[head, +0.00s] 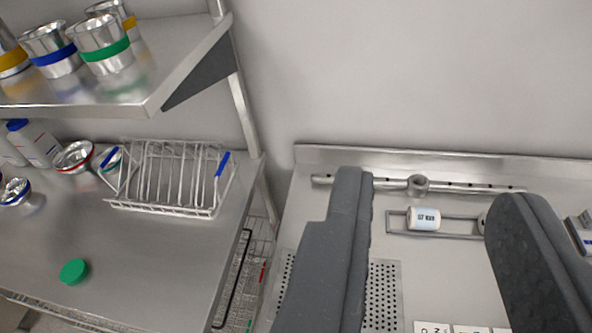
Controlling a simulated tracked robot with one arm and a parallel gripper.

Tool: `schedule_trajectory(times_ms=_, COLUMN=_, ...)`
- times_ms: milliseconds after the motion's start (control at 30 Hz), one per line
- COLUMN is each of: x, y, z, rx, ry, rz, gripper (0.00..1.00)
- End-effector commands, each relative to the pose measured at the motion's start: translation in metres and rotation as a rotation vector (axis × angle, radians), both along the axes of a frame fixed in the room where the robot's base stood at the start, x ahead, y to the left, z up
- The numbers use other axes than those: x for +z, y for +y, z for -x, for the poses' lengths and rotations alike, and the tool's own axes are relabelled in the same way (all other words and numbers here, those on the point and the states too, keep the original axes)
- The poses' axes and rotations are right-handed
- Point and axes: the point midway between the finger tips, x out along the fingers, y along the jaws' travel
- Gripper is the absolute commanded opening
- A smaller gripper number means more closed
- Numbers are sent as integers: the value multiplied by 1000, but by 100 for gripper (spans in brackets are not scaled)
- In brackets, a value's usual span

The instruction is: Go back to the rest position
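My gripper (435,200) shows at the lower right in the head view. Its two dark grey fingers stand wide apart, with nothing held between them. Beyond the gap lies a steel washer surface (300,215) against the wall. A metal spray bar (385,185) with a central hub runs along its back. A small white cylinder with a label (424,219) lies in a metal frame in front of the bar, seen between the fingers. The fingers hide parts of the bar, the frame and a perforated plate (383,290).
A steel table (140,250) at left holds a wire rack (170,208) with blue handles, a green lid (74,271), small metal bowls (75,157) and white bottles. A shelf (150,85) with several banded metal cups overhangs it. White labelled pieces (432,327) lie at the bottom edge.

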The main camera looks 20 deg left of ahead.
Motion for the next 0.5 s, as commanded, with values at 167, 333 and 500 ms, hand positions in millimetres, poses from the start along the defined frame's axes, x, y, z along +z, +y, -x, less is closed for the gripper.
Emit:
schedule_trajectory(times_ms=167, x=6, y=4, z=5, rx=9, ry=-13, rz=43, gripper=32)
schedule_trajectory(times_ms=333, x=6, y=4, z=4, rx=8, ry=-12, rz=39, gripper=32)
schedule_trajectory(times_ms=500, x=19, y=3, z=4, rx=8, ry=-11, rz=37, gripper=32)
